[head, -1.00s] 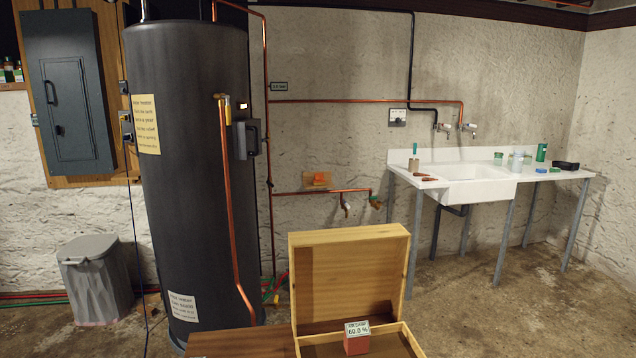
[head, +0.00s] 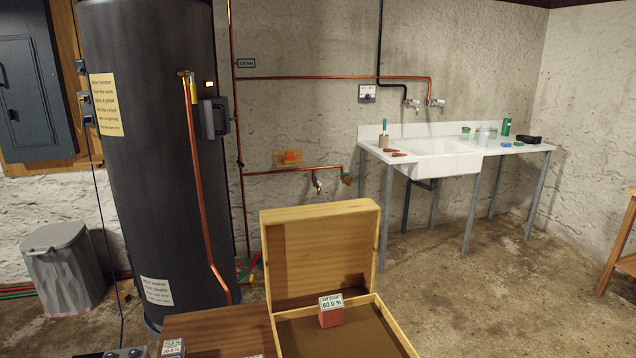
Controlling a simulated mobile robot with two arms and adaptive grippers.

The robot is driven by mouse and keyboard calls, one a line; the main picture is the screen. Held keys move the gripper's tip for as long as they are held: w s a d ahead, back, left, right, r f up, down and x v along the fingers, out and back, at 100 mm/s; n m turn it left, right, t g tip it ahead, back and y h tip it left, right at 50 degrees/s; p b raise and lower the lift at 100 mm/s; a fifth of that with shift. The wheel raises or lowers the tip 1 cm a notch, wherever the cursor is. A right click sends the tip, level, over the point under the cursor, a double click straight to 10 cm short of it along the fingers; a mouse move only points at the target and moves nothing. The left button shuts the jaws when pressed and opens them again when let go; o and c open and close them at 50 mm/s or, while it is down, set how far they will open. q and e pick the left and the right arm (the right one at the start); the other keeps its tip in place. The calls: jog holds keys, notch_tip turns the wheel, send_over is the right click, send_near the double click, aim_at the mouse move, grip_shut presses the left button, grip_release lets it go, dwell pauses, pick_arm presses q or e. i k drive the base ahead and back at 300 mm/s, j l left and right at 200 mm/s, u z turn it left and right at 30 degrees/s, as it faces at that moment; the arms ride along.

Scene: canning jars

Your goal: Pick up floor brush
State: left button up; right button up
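I see nothing that is clearly a floor brush. Neither of my grippers is in view.
A wooden table (head: 235,328) with an open wooden box (head: 375,235) is in the near foreground. The dark water heater (head: 150,150) and a grey bin (head: 62,265) stand at left. A wooden stand (head: 618,245) is at the right edge. Concrete floor (head: 470,290) is clear before the sink.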

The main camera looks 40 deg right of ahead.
aim_at(289, 158)
jog(key=l+z, duration=0.1)
jog(key=z, duration=0.8)
jog(key=i+l+z, duration=0.1)
jog(key=l+z, duration=0.3)
jog(key=i+l+z, duration=0.2)
jog(key=l+z, duration=0.15)
jog(key=l, duration=0.2)
jog(key=i+l+z, duration=0.25)
jog(key=l+z, duration=0.15)
jog(key=i+l+z, duration=0.35)
jog(key=i+l, duration=0.3)
jog(key=i, duration=0.15)
jog(key=i+l, duration=0.25)
jog(key=i, duration=0.2)
jog(key=i+j+u, duration=0.2)
jog(key=i+u, duration=0.8)
jog(key=i+l+u, duration=0.1)
jog(key=i+u, duration=0.25)
jog(key=u, duration=0.15)
jog(key=i+u, duration=0.2)
jog(key=i, duration=0.4)
jog(key=i+u, duration=0.2)
jog(key=i, duration=0.4)
jog(key=i+l+u, duration=0.15)
jog(key=i, duration=0.45)
